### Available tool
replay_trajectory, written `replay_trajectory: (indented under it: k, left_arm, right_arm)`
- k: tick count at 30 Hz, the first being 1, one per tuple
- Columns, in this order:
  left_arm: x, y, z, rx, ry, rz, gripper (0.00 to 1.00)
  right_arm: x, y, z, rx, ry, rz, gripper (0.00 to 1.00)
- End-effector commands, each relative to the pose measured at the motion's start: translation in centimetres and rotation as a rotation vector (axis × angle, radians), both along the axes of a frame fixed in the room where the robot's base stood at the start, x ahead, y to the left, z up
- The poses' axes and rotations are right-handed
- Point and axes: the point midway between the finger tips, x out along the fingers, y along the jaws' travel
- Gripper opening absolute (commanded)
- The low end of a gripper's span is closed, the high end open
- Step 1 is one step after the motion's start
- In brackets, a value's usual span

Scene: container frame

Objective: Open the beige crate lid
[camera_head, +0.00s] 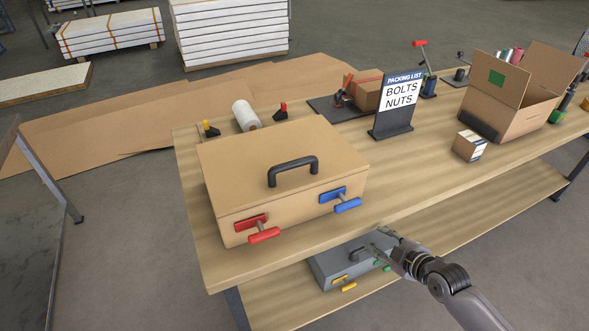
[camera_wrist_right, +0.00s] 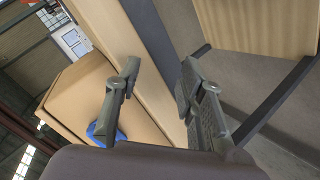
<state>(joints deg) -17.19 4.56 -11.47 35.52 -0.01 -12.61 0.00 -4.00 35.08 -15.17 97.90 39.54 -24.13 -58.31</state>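The beige crate (camera_head: 234,210) stands on the wooden table with its lid (camera_head: 240,160) shut. A black handle (camera_head: 292,168) is on top of the lid. On its front are a red latch (camera_head: 262,232) at the left and a blue latch (camera_head: 346,203) at the right. My right gripper (camera_head: 380,241) is in front of the table edge, to the right of and below the blue latch, apart from the crate. In the right wrist view its two fingers (camera_wrist_right: 157,88) are spread with nothing between them, and part of the blue latch (camera_wrist_right: 98,132) shows behind a finger. My left gripper is not in view.
A grey crate (camera_head: 335,266) with yellow and green latches sits on the lower shelf (camera_head: 445,238), close to my right gripper. A packing list sign (camera_head: 398,100), small box (camera_head: 468,146) and open carton (camera_head: 505,105) stand to the right. The tabletop (camera_head: 415,178) right of the crate is clear.

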Motion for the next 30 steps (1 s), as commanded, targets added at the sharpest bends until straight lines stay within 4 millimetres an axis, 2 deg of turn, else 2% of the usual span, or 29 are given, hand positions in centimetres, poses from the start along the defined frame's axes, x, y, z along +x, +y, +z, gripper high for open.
replay_trajectory:
  k: [1, 3, 6, 9, 12, 17, 23, 30]
  left_arm:
    - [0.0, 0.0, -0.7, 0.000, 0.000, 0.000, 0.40]
    - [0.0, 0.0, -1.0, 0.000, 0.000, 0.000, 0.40]
    - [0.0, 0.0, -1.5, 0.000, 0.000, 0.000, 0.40]
    - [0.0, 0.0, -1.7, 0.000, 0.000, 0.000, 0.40]
    - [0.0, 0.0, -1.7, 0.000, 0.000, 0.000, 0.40]
    - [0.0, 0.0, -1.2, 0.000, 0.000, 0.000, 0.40]
    - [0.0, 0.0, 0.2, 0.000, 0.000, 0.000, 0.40]
    - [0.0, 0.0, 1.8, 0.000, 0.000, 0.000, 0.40]
  right_arm:
    - [0.9, 1.6, 4.7, -0.049, -0.106, 0.105, 0.36]
    - [1.1, 3.9, 10.8, -0.120, -0.243, 0.245, 0.36]
    - [-0.2, 7.1, 17.4, -0.215, -0.413, 0.415, 0.36]
    - [-1.9, 9.3, 21.3, -0.278, -0.524, 0.526, 0.36]
    - [-2.9, 10.4, 23.1, -0.310, -0.580, 0.579, 0.36]
    - [-2.4, 11.2, 23.6, -0.314, -0.595, 0.589, 0.36]
    - [-0.2, 13.4, 23.3, -0.309, -0.595, 0.586, 0.36]
    - [3.4, 16.8, 22.4, -0.309, -0.593, 0.589, 0.36]
